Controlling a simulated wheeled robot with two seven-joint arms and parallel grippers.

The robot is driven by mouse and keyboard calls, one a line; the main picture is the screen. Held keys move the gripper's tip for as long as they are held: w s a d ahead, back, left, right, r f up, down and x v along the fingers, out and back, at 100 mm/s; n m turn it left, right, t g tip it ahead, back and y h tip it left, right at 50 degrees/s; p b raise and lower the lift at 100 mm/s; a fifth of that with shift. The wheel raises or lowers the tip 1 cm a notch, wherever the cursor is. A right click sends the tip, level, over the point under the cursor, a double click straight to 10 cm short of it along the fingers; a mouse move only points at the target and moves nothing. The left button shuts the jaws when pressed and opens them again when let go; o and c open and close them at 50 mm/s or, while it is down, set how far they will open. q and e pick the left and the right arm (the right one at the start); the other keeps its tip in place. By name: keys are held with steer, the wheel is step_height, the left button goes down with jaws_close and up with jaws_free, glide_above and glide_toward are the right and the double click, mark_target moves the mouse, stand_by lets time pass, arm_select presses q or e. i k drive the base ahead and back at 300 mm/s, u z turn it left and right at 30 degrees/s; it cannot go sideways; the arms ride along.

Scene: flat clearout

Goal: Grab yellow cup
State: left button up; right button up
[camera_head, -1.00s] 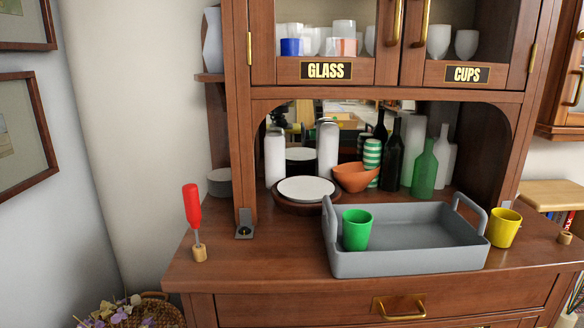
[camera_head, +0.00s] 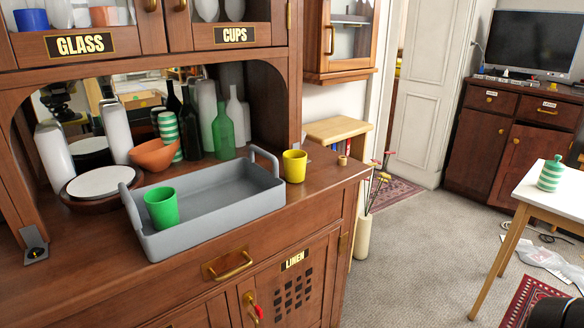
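The yellow cup (camera_head: 295,167) stands upright on the wooden cabinet top, just right of the grey tray (camera_head: 205,222). Nothing covers it. A green cup (camera_head: 162,209) stands inside the tray at its left end. Neither of my grippers shows in the head view. A dark shape cut off at the bottom right corner cannot be made out clearly.
Bottles, including a green one (camera_head: 223,134), an orange bowl (camera_head: 154,157) and a white plate (camera_head: 100,181) stand behind the tray. A small wooden piece (camera_head: 342,160) sits near the cabinet's right end. Open carpet (camera_head: 420,250) lies right, before a white table (camera_head: 556,187).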

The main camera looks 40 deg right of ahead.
mark_target(294, 161)
steer(key=u, duration=3.2)
steer(key=k, duration=2.5)
steer(key=z, duration=0.5)
